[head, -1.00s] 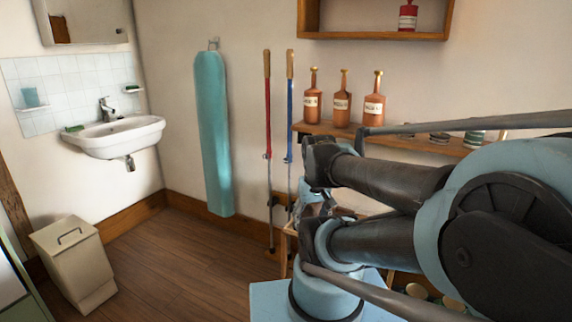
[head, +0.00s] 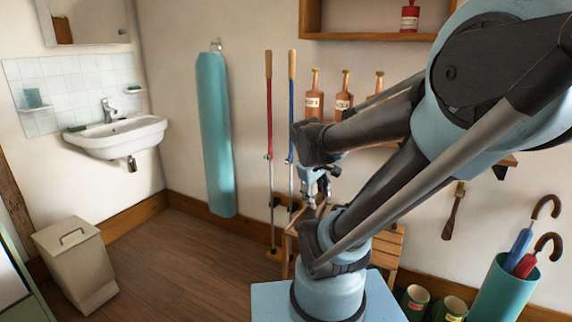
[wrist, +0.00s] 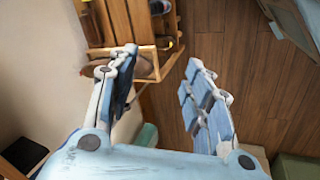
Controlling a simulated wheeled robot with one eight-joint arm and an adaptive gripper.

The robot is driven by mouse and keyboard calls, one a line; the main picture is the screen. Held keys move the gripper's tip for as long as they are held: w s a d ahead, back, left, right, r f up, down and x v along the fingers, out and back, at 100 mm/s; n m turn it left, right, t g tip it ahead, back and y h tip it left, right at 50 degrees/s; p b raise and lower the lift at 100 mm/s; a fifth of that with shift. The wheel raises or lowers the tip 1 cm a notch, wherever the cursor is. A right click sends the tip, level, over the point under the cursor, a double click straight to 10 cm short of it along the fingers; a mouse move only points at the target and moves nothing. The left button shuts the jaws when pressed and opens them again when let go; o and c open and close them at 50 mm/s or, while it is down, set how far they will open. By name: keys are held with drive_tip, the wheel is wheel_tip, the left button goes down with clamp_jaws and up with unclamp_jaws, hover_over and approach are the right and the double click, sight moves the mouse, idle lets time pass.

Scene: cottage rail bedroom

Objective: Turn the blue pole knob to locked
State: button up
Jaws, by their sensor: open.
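The blue pole (head: 291,100) stands upright against the wall beside the red pole (head: 269,105), left of my arm. A small collar or knob shows partway down it (head: 290,158); its setting is too small to read. The lower part of the pole is close to my gripper in the picture. My gripper (head: 318,202) points down in front of the wall, just right of the blue pole and apart from it. In the wrist view my gripper (wrist: 160,70) is open, with nothing between its fingers. I cannot make out the knob in the wrist view.
A wooden rack (head: 392,240) stands below and behind my arm; it also shows in the wrist view (wrist: 130,20). A teal ironing board (head: 214,140) hangs left of the poles. An umbrella stand (head: 505,290) is at right.

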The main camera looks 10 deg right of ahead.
drive_tip(key=w+r+n+t+h, duration=0.1)
drive_tip(key=w+r+n+h, duration=0.1)
drive_tip(key=w+n, duration=0.65)
drive_tip(key=n+t+h, duration=0.3)
drive_tip(key=n+t, duration=0.4)
drive_tip(key=n, duration=0.7)
approach(287, 161)
drive_tip(key=x, duration=0.9)
drive_tip(key=shift+w, duration=0.25)
clamp_jaws()
